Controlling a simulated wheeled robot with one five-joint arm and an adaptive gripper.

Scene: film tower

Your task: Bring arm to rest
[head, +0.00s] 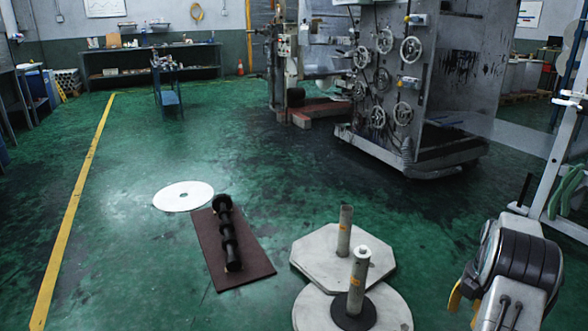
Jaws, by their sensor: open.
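My gripper (464,304) shows at the lower right, at the end of my grey and black arm. Its yellow fingers are partly hidden by the dark rounded housing and point down and left. It is open, and I see nothing held between the fingers. It is to the right of two pale plates with upright posts, apart from them in the picture. The rest of the arm is cut off by the bottom edge.
A hexagonal pale plate (312,258) and a round pale plate (392,312) carry upright grey posts. A black spindle (228,236) lies on a brown board (255,262). A white disc (183,195) lies behind. A machine with handwheels (440,90) stands at the back right. Green floor is clear at left.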

